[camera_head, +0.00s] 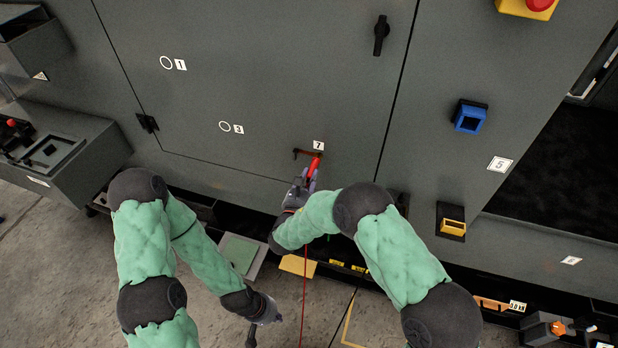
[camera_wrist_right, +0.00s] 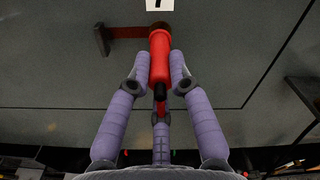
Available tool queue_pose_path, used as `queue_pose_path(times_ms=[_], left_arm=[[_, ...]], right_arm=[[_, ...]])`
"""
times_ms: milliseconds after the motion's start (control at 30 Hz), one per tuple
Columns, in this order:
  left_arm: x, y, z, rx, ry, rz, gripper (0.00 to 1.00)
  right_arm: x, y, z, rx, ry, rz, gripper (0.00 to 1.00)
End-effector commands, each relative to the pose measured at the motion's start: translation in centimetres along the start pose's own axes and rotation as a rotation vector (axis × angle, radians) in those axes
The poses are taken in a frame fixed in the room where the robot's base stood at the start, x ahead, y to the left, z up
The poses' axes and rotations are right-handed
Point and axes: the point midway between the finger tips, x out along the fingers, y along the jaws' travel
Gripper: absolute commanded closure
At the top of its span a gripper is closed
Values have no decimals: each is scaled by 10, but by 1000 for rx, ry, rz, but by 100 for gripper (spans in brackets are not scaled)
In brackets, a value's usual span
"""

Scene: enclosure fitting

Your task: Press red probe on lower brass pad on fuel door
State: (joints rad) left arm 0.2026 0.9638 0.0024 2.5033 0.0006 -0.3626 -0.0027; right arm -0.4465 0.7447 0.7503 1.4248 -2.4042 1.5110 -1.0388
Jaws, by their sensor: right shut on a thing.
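The red probe (camera_head: 314,168) is held in my right gripper (camera_head: 306,182), in front of the lower part of the large grey door (camera_head: 270,80). In the right wrist view the fingers of my right gripper (camera_wrist_right: 160,75) close on both sides of the red probe (camera_wrist_right: 160,55). Its far end overlaps the right part of a dark red bar (camera_wrist_right: 130,32) below label 7; contact cannot be told. Two small round marks sit on the door, an upper one (camera_head: 166,62) by label 1 and a lower one (camera_head: 224,126) by label 3; brass colour is not clear. My left gripper (camera_head: 262,320) hangs low over the floor, its fingers unclear.
A red cable (camera_head: 304,290) runs down below my right gripper. A black handle (camera_head: 381,36) is at the door's upper right. A blue-framed fitting (camera_head: 469,117) and a yellow one (camera_head: 453,227) stick out farther right. A dark box unit (camera_head: 60,150) stands at the left.

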Motion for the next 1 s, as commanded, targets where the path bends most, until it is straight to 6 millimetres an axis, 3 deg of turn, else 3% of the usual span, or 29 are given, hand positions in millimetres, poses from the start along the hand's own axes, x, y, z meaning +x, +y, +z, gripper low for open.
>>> queue_pose_path(times_ms=[433,1000], left_arm=[[0,0,0,0,0,0,100],[-5,2,0,0,0,0,100]], right_arm=[[0,-1,2,3,-2,-3,100],[-39,0,1,2,-1,0,100]])
